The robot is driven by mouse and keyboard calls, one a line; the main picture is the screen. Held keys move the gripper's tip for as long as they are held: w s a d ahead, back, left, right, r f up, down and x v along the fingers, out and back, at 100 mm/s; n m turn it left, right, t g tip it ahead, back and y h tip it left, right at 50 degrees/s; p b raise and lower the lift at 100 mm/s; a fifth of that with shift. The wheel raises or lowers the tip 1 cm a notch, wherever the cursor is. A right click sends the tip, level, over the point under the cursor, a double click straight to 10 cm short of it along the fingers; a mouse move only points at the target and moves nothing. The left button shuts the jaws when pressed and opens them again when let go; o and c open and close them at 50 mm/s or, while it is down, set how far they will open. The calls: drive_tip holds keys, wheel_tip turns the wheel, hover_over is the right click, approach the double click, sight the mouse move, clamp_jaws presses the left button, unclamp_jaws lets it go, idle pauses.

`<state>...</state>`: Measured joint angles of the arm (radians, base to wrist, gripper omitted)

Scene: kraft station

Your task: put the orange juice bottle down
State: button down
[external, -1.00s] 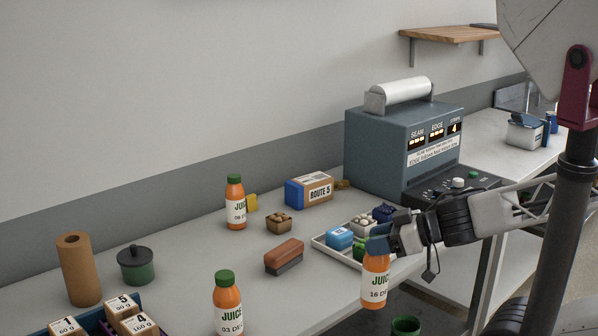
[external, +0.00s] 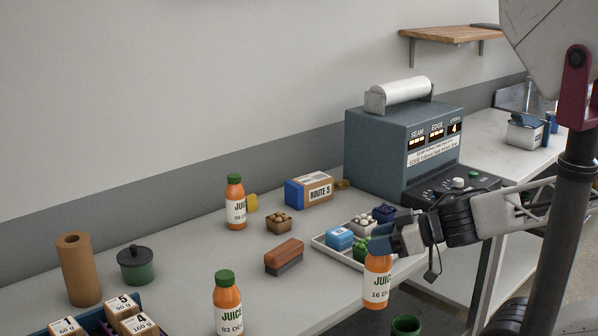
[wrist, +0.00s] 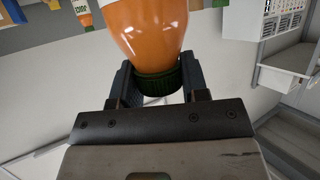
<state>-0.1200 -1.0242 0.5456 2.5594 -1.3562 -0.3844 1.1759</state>
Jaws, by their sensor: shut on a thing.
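My gripper (external: 380,243) is shut on an orange juice bottle (external: 377,284) at its neck and cap. The bottle hangs upright by the table's front edge, its label reading 16 and more that is partly hidden. In the wrist view the bottle (wrist: 155,35) fills the top centre, its green cap between the fingers (wrist: 158,85). I cannot tell whether its base touches anything. Two more juice bottles stand on the table: one at the back (external: 236,205) and one at the front (external: 228,306), labelled 03 DE.
A white tray (external: 322,243) with small items lies just behind the held bottle. A brown block (external: 284,257), a ROUTE 5 box (external: 310,191) and a green jar (external: 136,266) stand on the table (external: 190,262). A green cup (external: 405,326) shows below the front edge.

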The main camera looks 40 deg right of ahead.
drive_tip(key=shift+w+r, duration=0.1)
drive_tip(key=shift+w+r, duration=0.35)
drive_tip(key=shift+w, duration=0.3)
drive_tip(key=w+d+r+n+g+y, duration=0.1)
drive_tip(key=w+d+r, duration=0.1)
drive_tip(key=w, duration=0.5)
drive_tip(key=w+d+r+n, duration=0.1)
drive_tip(key=w+r, duration=0.2)
drive_tip(key=w, duration=0.4)
drive_tip(key=w+d+y, duration=0.1)
drive_tip(key=w+d, duration=0.3)
drive_tip(key=w, duration=0.4)
drive_tip(key=w+d+f+n+g, duration=0.1)
drive_tip(key=w+d, duration=0.4)
drive_tip(key=w, duration=0.2)
drive_tip(key=shift+w+d+y, duration=0.3)
drive_tip(key=shift+w+y, duration=0.1)
drive_tip(key=w+f, duration=0.1)
drive_tip(key=w, duration=1.4)
drive_tip(key=shift+d+f, duration=0.2)
drive_tip(key=shift+d, duration=0.05)
